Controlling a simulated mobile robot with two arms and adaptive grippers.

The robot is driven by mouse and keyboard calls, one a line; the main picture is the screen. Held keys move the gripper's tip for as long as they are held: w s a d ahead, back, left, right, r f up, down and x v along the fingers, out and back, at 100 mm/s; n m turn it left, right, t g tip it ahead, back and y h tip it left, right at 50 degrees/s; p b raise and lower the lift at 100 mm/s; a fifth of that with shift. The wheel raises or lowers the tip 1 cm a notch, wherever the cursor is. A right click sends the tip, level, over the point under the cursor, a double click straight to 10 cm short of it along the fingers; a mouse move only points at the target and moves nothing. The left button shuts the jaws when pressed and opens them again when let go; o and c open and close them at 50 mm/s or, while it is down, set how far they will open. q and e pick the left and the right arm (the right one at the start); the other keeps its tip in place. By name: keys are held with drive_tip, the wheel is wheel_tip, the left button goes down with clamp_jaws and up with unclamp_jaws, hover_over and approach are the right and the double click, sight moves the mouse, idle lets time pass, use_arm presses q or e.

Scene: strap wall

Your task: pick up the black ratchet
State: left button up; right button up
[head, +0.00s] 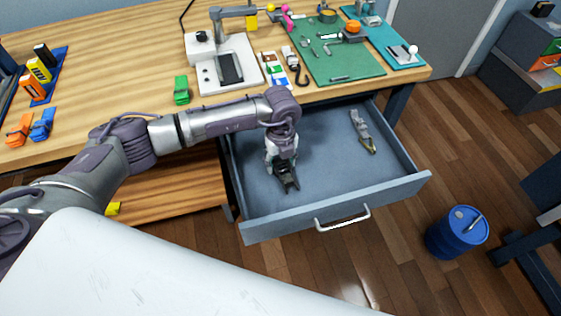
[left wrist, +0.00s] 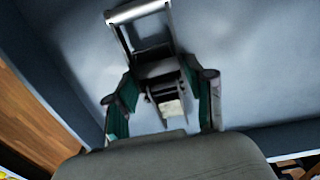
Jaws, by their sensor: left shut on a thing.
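The black ratchet (left wrist: 155,68), with a pale metal bar at its far end, is between the two green-lined fingers of my left gripper (left wrist: 163,98) in the left wrist view. The fingers are shut on its body. In the head view my left gripper (head: 283,172) points down into the open drawer, in its left half. The dark ratchet (head: 287,183) shows at the fingertips, partly hidden by them. I cannot tell whether it touches the drawer floor. My right gripper is not in view.
The open drawer (head: 335,205) has raised walls around my left gripper. A grey ratchet (head: 362,128) lies in its right half. The wooden workbench (head: 130,80) above holds several tools and a green mat (head: 345,65). A blue barrel (head: 457,232) stands on the floor at right.

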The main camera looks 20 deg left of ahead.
sight(281, 164)
use_arm(q)
wheel_tip(281, 164, up, 3)
drive_tip(key=shift+w+r, duration=0.1)
drive_tip(key=shift+r, duration=0.1)
drive_tip(key=s+d+r+b, duration=0.1)
drive_tip(key=s+d+r, duration=0.6)
drive_tip(key=s+d, duration=0.1)
drive_tip(key=shift+d+r, duration=0.3)
